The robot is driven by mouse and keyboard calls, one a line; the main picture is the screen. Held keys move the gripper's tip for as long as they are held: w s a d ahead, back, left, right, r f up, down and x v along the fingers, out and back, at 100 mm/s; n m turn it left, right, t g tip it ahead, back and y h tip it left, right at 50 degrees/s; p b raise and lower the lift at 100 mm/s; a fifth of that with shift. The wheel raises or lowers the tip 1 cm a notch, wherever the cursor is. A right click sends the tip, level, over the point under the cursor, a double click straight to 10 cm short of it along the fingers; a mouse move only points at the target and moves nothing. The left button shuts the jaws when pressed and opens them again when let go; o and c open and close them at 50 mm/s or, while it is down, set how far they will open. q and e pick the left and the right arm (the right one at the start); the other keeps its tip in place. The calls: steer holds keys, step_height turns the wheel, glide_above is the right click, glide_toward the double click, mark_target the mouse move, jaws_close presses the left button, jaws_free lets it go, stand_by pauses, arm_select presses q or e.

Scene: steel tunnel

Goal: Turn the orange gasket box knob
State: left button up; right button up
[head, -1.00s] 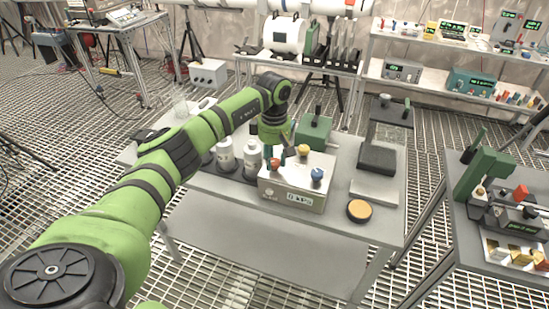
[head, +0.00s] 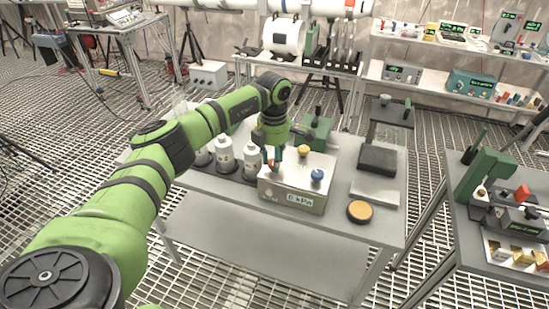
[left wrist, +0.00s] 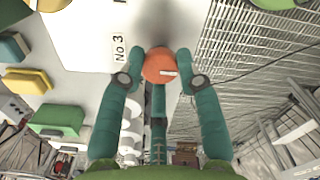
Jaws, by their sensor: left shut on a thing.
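The gasket box (head: 292,181) is a pale box on the grey table, with a small kPa display (head: 299,199) on its front. On its top are a yellow knob (head: 303,150), a blue knob (head: 317,175) and the orange knob, which is mostly hidden by my gripper in the head view. My left gripper (head: 276,154) points down at the box's left part. In the left wrist view, its teal fingers (left wrist: 160,70) are shut on the orange knob (left wrist: 158,64), one on each side. The knob's white mark points right in that view. My right gripper is not in view.
White bottles (head: 225,153) stand left of the box. A green device (head: 318,130) is behind it. An orange-topped puck (head: 360,210) and a dark stand (head: 377,157) are to the right.

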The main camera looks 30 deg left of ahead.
arm_select(q)
steer(key=n, duration=0.4)
steer(key=shift+s+a+n, duration=0.15)
steer(key=shift+n, duration=0.25)
steer(key=n+p, duration=0.1)
steer(key=n, duration=0.3)
steer(key=shift+f+n, duration=0.1)
steer(key=shift+n, duration=0.2)
steer(key=n+p, duration=0.1)
steer(key=n, duration=0.3)
steer(key=shift+d+f+n+p, duration=0.15)
steer(key=shift+n+p, duration=0.1)
steer(key=shift+n, duration=0.8)
steer(key=shift+d+r+n+p, duration=0.1)
steer(key=shift+n+p, duration=0.1)
steer(key=shift+n, duration=0.85)
steer(key=shift+f, duration=0.1)
steer(key=o, duration=1.1)
steer(key=shift+s, duration=0.1)
steer(key=shift+o, duration=0.2)
